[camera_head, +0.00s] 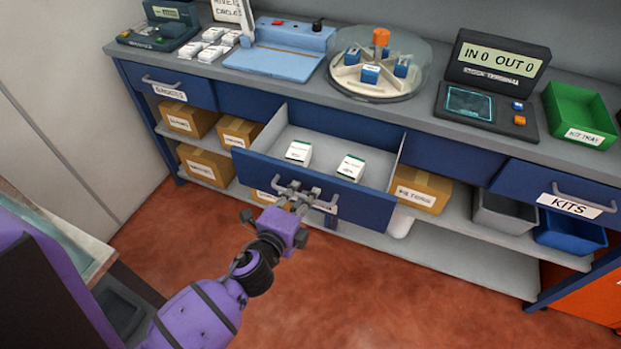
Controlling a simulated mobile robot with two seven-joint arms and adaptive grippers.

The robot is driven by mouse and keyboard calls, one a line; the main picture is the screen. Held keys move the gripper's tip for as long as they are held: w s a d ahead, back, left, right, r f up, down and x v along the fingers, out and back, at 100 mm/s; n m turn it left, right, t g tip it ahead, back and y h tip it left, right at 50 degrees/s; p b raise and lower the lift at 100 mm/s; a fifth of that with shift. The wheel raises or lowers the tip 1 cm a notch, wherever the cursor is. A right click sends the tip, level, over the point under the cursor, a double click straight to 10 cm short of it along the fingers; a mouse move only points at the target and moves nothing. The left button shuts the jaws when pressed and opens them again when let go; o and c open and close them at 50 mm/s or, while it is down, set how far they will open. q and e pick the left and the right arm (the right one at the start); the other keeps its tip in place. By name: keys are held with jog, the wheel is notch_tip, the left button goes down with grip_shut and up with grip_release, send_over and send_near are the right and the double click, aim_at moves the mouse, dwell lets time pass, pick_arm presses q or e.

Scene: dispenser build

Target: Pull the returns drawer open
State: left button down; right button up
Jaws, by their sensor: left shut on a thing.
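The returns drawer (362,203) is a blue-fronted, grey-lined drawer under the middle of the counter. It is pulled out, with its inside showing. Two small white and green boxes lie in it, one on the left (299,152) and one on the right (350,167). My left gripper (297,195) is at the middle of the drawer's front, shut on the grey drawer handle (319,203). The gripper partly hides the handle and the label below it. My right gripper is not in view.
The counter holds a blue tray device (275,60), a round carousel (375,85), a terminal (487,90) and a green tray (580,118). The KITS drawer (569,206) at right and another drawer (165,85) at left are closed. Cardboard boxes (208,165) fill shelves below. Red floor is clear in front.

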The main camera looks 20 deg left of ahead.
pick_arm(q)
jog(key=shift+f+v, duration=0.15)
jog(key=shift+v, duration=0.6)
jog(key=shift+f+v, duration=0.15)
jog(key=shift+v, duration=0.55)
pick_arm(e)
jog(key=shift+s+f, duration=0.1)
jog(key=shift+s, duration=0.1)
pick_arm(q)
jog(key=shift+s, duration=0.1)
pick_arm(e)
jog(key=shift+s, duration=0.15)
pick_arm(q)
jog(key=c, duration=2.1)
grip_release()
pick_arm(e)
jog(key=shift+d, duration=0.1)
pick_arm(q)
jog(key=v, duration=1.2)
